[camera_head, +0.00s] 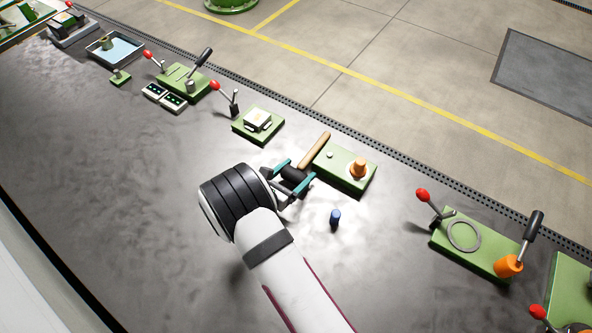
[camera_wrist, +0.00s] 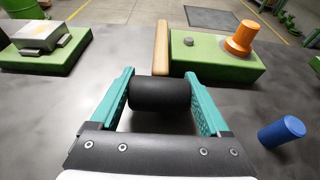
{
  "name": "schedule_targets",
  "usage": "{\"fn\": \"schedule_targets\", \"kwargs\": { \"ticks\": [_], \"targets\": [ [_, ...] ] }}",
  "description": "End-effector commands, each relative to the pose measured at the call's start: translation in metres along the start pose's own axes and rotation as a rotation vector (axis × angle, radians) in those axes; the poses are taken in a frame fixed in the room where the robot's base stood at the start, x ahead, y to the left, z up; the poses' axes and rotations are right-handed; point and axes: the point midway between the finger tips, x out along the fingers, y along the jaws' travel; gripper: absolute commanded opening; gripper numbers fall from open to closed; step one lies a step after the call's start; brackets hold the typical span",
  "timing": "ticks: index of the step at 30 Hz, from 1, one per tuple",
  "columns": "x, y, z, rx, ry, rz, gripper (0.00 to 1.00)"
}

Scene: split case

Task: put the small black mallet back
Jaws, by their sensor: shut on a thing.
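The small mallet has a black cylindrical head (camera_wrist: 160,95) and a light wooden handle (camera_wrist: 161,45). My gripper (camera_wrist: 160,82) is shut on the head, with one teal finger at each end of it. The handle points away from my gripper. In the head view the black head (camera_head: 294,174) shows between my fingers, and the handle (camera_head: 315,150) reaches up and right, close beside a green block (camera_head: 345,180). I cannot tell whether the handle touches the block or whether the mallet rests on the table.
The green block carries an orange knob (camera_head: 358,167) and a small grey stud. A blue cylinder (camera_head: 335,217) stands right of my gripper. A green fixture with a white part (camera_head: 258,124) is at the upper left. The dark table (camera_head: 110,200) is clear at left.

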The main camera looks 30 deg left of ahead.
Motion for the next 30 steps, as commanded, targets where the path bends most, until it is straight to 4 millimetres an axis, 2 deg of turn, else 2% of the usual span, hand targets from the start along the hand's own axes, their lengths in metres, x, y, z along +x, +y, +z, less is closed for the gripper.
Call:
{"fn": "schedule_targets", "kwargs": {
  "ticks": [16, 17, 18, 20, 27, 30],
  "targets": [
    [0.004, 0.0, -0.01, 0.001, -0.001, 0.0, 0.0],
    [0.004, 0.0, -0.01, 0.001, -0.001, 0.0, 0.81],
    [0.004, 0.0, -0.01, 0.001, -0.001, 0.0, 0.89],
    [0.004, 0.0, -0.01, 0.001, -0.001, 0.0, 0.99],
    [0.003, 0.0, -0.011, 0.0, 0.0, 0.0, 1.0],
    [-0.006, 0.001, -0.011, -0.001, 0.001, 0.002, 1.0]
  ]
}}
